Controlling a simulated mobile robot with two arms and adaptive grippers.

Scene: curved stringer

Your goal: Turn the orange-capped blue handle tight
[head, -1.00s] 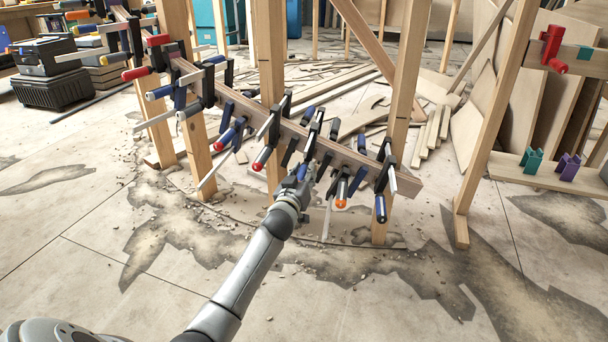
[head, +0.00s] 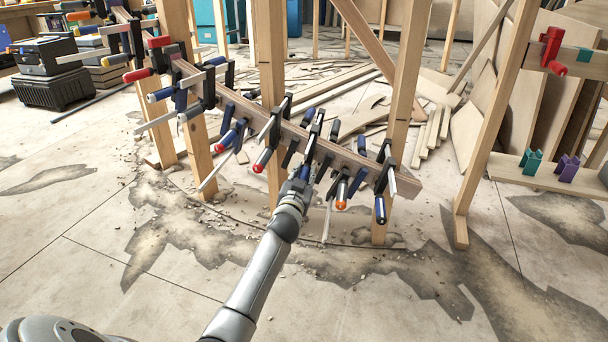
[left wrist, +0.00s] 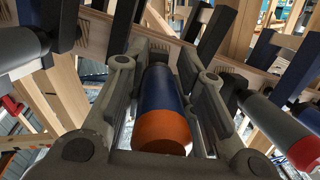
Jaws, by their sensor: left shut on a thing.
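The blue handle with the orange cap (left wrist: 162,128) shows in the left wrist view, cap towards the camera, between the two grey fingers of my left gripper (left wrist: 160,85). The gripper is shut on it, one finger along each side. In the head view my left gripper (head: 301,176) is at the clamps on the curved wooden stringer (head: 342,158), and it hides most of this handle. My right gripper is in neither view.
A grey handle with an orange-red cap (head: 341,193) hangs close to the right of my gripper. A blue-handled clamp (head: 380,208) is farther right, and a red-capped handle (head: 262,159) is to the left. Wooden posts (head: 402,100) stand close behind.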

